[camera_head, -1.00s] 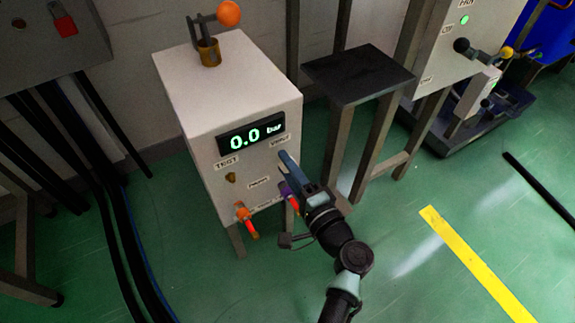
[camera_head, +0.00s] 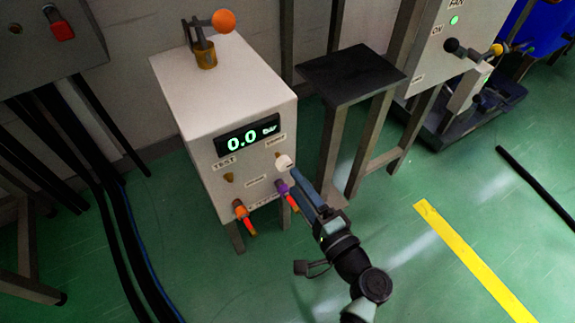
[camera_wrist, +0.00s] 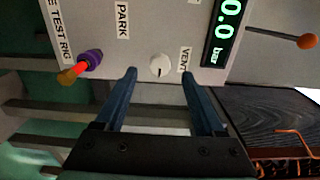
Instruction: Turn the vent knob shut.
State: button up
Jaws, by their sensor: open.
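The vent knob (camera_wrist: 160,65) is a small round white knob with a dark pointer line, on the front face of the white test box, beside the VENT label (camera_wrist: 186,60). In the head view the knob (camera_head: 284,162) shows at the right of the front face, below the display. My gripper (camera_wrist: 159,75) is open, its two blue fingers apart with the knob seen between and just beyond their tips. In the head view my gripper (camera_head: 296,174) is just in front of the panel, lower right of the knob. I cannot tell any contact.
A purple fitting with an orange-red end (camera_wrist: 88,62) sticks out near the knob, and an orange-red one (camera_head: 242,214) is further left. The display (camera_head: 249,135) reads 0.0 bar. A dark-topped stand (camera_head: 350,72) is close on the right. Green floor is free in front.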

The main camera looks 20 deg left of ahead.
jog(key=p+v, duration=0.1)
jog(key=v, duration=0.5)
jog(key=shift+s+d, duration=0.2)
jog(key=shift+d, duration=0.05)
